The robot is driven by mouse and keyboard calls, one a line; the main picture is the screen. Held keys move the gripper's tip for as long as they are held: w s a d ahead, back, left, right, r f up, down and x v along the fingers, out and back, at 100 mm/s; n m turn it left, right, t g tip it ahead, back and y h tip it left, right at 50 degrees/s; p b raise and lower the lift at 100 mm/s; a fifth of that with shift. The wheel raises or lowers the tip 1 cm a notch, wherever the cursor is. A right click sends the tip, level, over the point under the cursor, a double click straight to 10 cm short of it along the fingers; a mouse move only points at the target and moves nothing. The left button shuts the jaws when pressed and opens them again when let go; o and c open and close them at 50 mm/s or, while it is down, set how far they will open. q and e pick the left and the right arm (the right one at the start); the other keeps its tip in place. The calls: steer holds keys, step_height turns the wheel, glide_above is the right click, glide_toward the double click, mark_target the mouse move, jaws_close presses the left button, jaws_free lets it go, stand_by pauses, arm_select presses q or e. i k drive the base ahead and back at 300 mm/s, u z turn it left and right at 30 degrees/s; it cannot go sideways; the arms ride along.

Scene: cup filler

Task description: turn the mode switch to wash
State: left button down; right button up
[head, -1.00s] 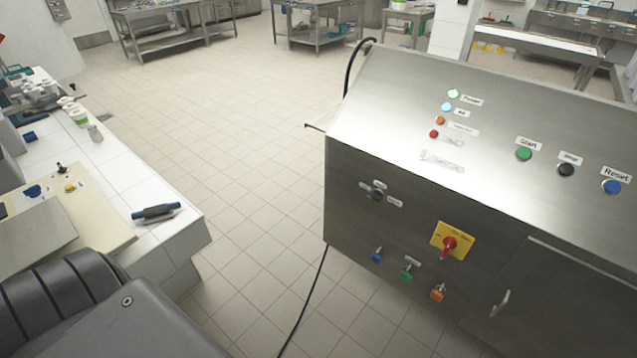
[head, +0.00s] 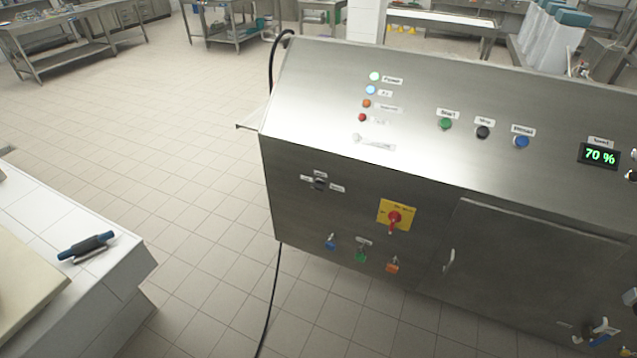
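The mode switch appears to be the small dark knob (head: 320,184) on the upper left of the steel cabinet's front face. Small labels sit to its left, above it and to its right. Their lettering and the knob's pointing direction are too small to tell. The steel machine cabinet (head: 420,190) fills the right half of the head view. Neither of my grippers shows in this view, and nothing touches the knob.
A red rotary handle on a yellow plate (head: 408,205) sits right of the knob, above blue, green and orange tags. Start, stop and reset buttons and a 70 % display (head: 599,155) are on the sloped top. A tiled counter (head: 110,275) stands left, with open floor between.

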mark_target(318, 185)
steer(key=z, duration=1.65)
steer(key=k, duration=0.45)
steer(key=u, duration=0.2)
